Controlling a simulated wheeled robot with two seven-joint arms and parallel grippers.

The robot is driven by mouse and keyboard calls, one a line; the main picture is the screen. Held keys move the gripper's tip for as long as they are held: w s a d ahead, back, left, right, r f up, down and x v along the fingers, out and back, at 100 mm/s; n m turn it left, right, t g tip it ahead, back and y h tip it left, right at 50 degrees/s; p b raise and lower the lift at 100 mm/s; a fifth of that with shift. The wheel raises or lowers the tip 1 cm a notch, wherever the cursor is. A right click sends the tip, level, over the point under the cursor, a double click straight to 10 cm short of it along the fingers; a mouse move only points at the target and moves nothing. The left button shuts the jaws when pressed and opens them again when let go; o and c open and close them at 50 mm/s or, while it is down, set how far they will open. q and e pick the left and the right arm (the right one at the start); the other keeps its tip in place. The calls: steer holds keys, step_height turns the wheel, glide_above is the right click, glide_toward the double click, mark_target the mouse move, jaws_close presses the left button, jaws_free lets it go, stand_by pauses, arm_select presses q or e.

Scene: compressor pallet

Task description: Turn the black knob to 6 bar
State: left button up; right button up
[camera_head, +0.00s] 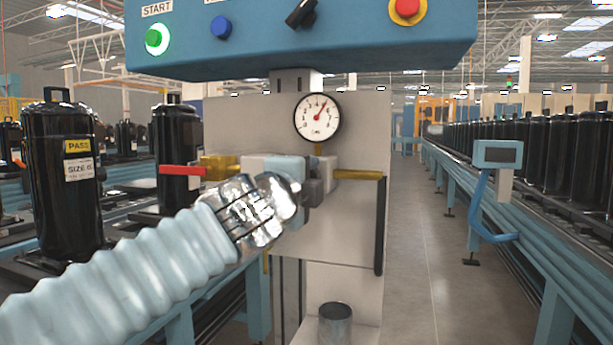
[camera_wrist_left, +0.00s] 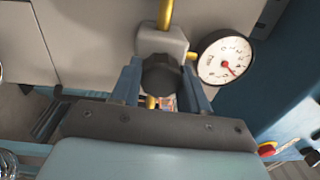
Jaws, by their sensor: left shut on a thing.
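The black knob (camera_wrist_left: 161,75) sits between the two fingers of my left gripper (camera_wrist_left: 163,88) in the left wrist view, at the front of a grey regulator block (camera_wrist_left: 160,40). In the head view my left gripper (camera_head: 312,190) is at the regulator below the gauge, and the knob is hidden behind it. My left gripper is shut on the knob. The round white pressure gauge (camera_head: 317,117) has a red needle pointing up and to the right; its numbers are too small to read surely. The gauge also shows in the left wrist view (camera_wrist_left: 224,58). My right gripper is not in view.
A blue control box (camera_head: 350,40) with a lit green button (camera_head: 156,40), a blue button and a red button hangs above. A red-handled valve (camera_head: 182,170) on brass fittings is left of the regulator. Black compressors (camera_head: 62,180) stand left; a conveyor runs right.

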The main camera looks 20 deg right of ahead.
arm_select(q)
steer(key=shift+f+m, duration=0.15)
steer(key=shift+m, duration=0.45)
steer(key=shift+d, duration=0.1)
steer(key=o, duration=1)
steer(key=shift+o, duration=0.2)
steer(key=b+v, duration=0.3)
steer(key=v, duration=1.1)
